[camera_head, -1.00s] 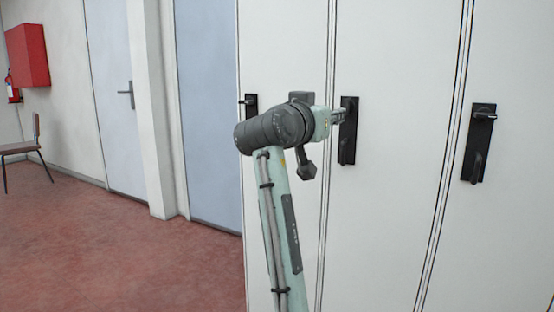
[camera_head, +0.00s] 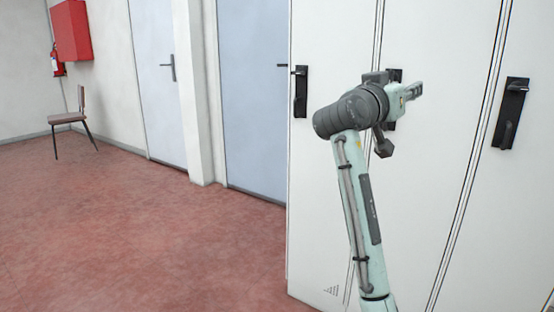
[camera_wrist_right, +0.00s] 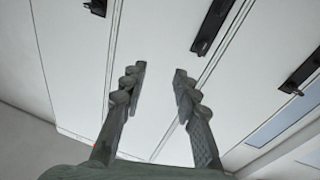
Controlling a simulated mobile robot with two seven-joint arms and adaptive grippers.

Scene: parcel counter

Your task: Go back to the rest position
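My right gripper (camera_head: 416,90) is raised in front of a white locker cabinet (camera_head: 445,130), at the right of the head view. In the right wrist view, its two fingers (camera_wrist_right: 160,76) stand apart with nothing between them and bare locker door behind. A black handle (camera_head: 397,74) on the middle door is partly hidden behind my right wrist. The left door's handle (camera_head: 300,92) and the right door's handle (camera_head: 511,114) show clear of the gripper. The doors in view look shut. My left gripper is in neither view.
Red floor (camera_head: 150,240) is open on the left. A chair (camera_head: 70,118) stands at the far left near a red wall box (camera_head: 72,31) and a fire extinguisher (camera_head: 57,62). Two blue-grey doors (camera_head: 253,100) are in the wall left of the cabinet.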

